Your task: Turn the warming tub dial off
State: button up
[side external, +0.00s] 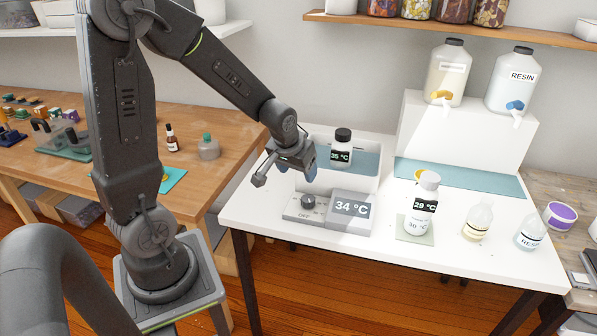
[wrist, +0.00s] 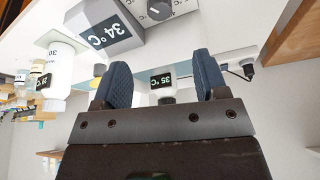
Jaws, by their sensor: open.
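The warming tub (side external: 335,183) is a white box on the white table, with water in it and a dark-capped bottle (side external: 342,147) reading 35 °C. In front is its control panel, with a dark round dial (side external: 309,201) beside a grey display (side external: 351,209) reading 34 °C. An OFF label shows near the dial; the dial's setting is too small to tell. My gripper (side external: 285,178) is open and empty, above and slightly left of the dial, apart from it. In the wrist view, the dial (wrist: 160,11) is at the top edge, beyond my blue fingers (wrist: 160,64).
Two clear bottles (side external: 478,221) stand further right. Resin jugs (side external: 511,82) stand on a white riser behind. The table front before the panel is clear.

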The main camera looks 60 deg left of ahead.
aim_at(309, 199)
jog(key=w+a+n+g+h, duration=0.2)
jog(key=w+n+g, duration=0.25)
jog(key=n, duration=0.75)
jog(key=shift+t, duration=0.35)
jog(key=f, duration=1.3)
jog(key=shift+w+a+f, duration=0.1)
jog(key=shift+w+a, duration=0.05)
jog(key=shift+a, duration=0.05)
jog(key=c, duration=0.9)
jog(key=shift+c, duration=0.2)
